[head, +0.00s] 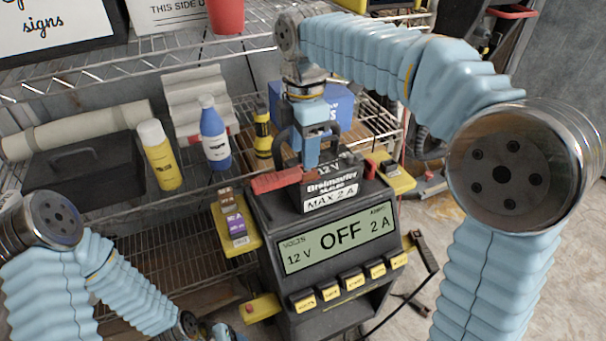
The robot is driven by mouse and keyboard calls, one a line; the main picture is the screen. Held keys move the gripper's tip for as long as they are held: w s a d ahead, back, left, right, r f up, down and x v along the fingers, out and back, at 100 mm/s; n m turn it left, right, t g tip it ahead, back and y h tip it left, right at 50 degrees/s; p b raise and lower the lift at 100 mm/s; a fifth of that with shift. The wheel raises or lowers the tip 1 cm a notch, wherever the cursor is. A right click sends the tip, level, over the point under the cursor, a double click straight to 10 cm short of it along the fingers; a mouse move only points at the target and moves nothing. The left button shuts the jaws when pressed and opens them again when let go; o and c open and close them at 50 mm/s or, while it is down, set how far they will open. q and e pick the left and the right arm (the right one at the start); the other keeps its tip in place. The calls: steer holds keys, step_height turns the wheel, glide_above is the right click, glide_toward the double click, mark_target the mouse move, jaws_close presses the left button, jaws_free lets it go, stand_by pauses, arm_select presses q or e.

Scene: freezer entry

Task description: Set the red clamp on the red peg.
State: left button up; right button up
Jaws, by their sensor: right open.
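The red clamp (275,182) is at the left side of the black battery (330,188), which sits on top of the charger (335,240). My right gripper (308,157) is open, pointing down over the battery from behind, with its dark fingers spread. The clamp's right end is close to the gripper; whether they touch is unclear. A small red part (354,159) shows at the battery's right rear; I cannot tell whether it is the red peg. My left arm reaches down at the lower left, and its gripper is too cut off to read.
The charger display reads OFF. Yellow side trays (240,238) flank it, the left one holding small boxes. A black clamp (421,250) with a cable hangs at the right. A wire shelf behind holds a yellow bottle (160,158) and a blue bottle (214,138). Floor is open at right.

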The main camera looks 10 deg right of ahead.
mark_target(284, 178)
steer(key=f, duration=0.5)
steer(key=shift+w+d+b, duration=0.1)
steer(key=shift+d+b, duration=0.1)
steer(key=shift+b, duration=0.1)
steer(key=shift+r, duration=0.1)
steer(key=shift+c, duration=0.3)
jaws_close()
steer(key=shift+r, duration=0.1)
